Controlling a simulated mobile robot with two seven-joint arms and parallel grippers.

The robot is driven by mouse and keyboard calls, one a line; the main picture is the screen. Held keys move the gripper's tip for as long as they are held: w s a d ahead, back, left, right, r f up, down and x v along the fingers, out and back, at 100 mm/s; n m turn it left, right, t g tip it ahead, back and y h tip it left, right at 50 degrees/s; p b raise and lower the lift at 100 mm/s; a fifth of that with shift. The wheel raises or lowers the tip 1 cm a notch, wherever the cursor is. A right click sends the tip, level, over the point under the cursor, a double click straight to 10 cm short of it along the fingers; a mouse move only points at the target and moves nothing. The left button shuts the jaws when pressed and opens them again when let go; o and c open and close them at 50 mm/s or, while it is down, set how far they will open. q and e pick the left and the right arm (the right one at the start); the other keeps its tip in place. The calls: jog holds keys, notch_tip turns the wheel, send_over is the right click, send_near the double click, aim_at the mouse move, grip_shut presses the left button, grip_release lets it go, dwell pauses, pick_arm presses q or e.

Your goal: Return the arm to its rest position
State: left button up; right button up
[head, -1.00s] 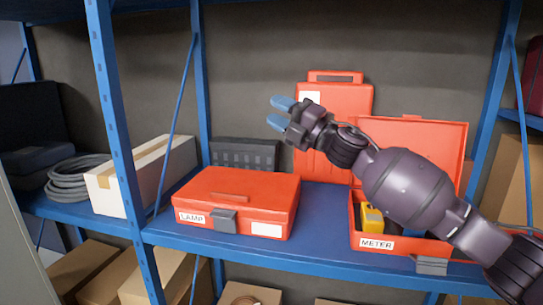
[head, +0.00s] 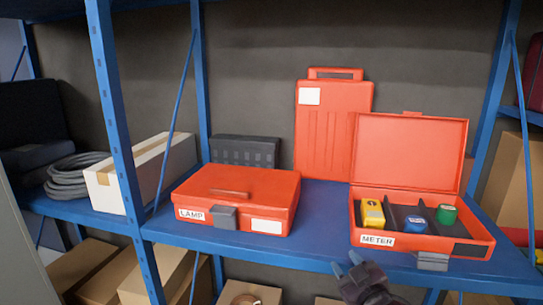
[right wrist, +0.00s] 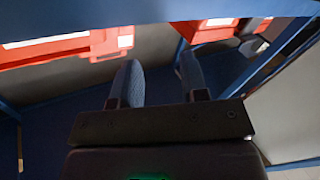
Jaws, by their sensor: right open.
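My right gripper (head: 352,264) is low in the head view, in front of the shelf's front edge and below the METER box. It is open, with nothing between its blue fingertips; they also show apart in the right wrist view (right wrist: 160,80). The METER box (head: 480,245) stands open on the shelf, lid raised. It holds a yellow device (head: 372,213), a blue round item (head: 415,223) and a green round item (head: 445,215). The LAMP box (head: 236,200) is closed, to its left. My left gripper is not in view.
The blue shelf board (head: 325,225) has bare room between the two boxes. A tall red case (head: 334,130) stands upright behind. A blue upright post (head: 122,150) rises at the left, near a white carton (head: 150,165) and a coiled grey cable (head: 68,178).

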jog(key=s+d+f+m+g+h, duration=0.1)
jog(key=s+d+f+m+g, duration=0.1)
jog(key=s+f, duration=0.6)
jog(key=s+d+f+m+g+h, duration=0.1)
jog(key=s+d+f+m+h, duration=0.1)
jog(key=s+d+f, duration=0.3)
jog(key=s+d+f+m+g+h, duration=0.2)
jog(key=s+d+f, duration=0.1)
jog(key=s+f, duration=0.8)
jog(key=s+b, duration=0.1)
jog(key=s, duration=0.2)
jog(key=shift+s+d+f+m+g, duration=0.2)
jog(key=shift+d+f+m+g, duration=0.1)
jog(key=shift+m, duration=0.1)
